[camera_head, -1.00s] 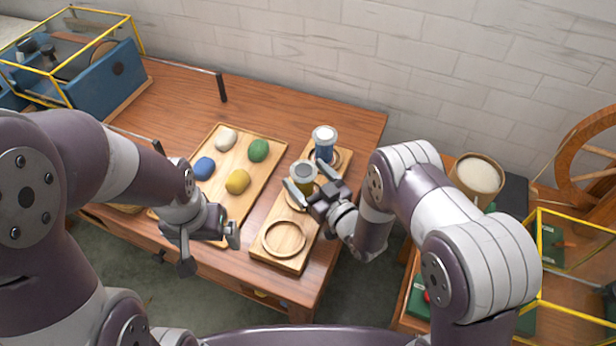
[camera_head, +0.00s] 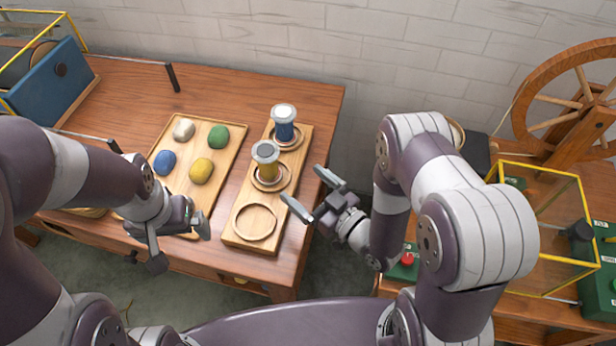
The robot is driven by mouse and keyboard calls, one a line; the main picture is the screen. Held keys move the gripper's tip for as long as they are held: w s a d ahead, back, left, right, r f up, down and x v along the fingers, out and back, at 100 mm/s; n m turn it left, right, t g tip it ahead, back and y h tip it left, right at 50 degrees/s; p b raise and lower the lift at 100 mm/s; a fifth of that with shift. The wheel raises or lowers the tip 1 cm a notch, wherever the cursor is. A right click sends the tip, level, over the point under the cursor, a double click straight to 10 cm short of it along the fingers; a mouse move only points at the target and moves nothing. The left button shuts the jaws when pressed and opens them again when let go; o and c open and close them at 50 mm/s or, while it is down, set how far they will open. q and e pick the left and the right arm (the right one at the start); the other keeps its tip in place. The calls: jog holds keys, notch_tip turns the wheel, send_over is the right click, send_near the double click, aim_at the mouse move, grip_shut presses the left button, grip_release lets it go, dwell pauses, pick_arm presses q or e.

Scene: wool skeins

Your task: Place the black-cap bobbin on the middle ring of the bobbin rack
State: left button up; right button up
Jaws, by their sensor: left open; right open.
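The black-cap bobbin (camera_head: 266,162), wound with yellow and topped by a dark disc in a pale rim, stands upright on the middle ring (camera_head: 286,181) of the wooden bobbin rack (camera_head: 240,208). A blue bobbin (camera_head: 284,123) with a pale cap stands on the far ring. The near ring (camera_head: 255,222) is empty. My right gripper (camera_head: 303,186) is open and empty, just right of the rack and apart from the bobbin. My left gripper (camera_head: 181,243) is open and empty at the table's front edge, left of the rack's near end.
A wooden tray (camera_head: 172,137) left of the rack holds white, green, blue and yellow skeins. A blue box with a yellow frame (camera_head: 52,84) stands at the far left. A spinning wheel (camera_head: 560,100) and a yellow-framed case (camera_head: 540,220) are at the right. The table behind the tray is clear.

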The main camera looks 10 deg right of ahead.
jog(key=w+d+r+m+g+h, duration=0.1)
jog(key=w+d+m+g+h, duration=0.2)
jog(key=w+d+g+h, duration=0.4)
jog(key=s+d+r+m+g+h, duration=0.1)
jog(key=s+d+r+m+g, duration=0.1)
jog(key=s, duration=0.6)
jog(key=s+d+r+m+g+h, duration=0.2)
jog(key=s+r+g, duration=0.2)
jog(key=s, duration=0.5)
jog(key=shift+h, duration=0.3)
jog(key=shift+s+r, duration=0.1)
jog(key=shift+s, duration=0.05)
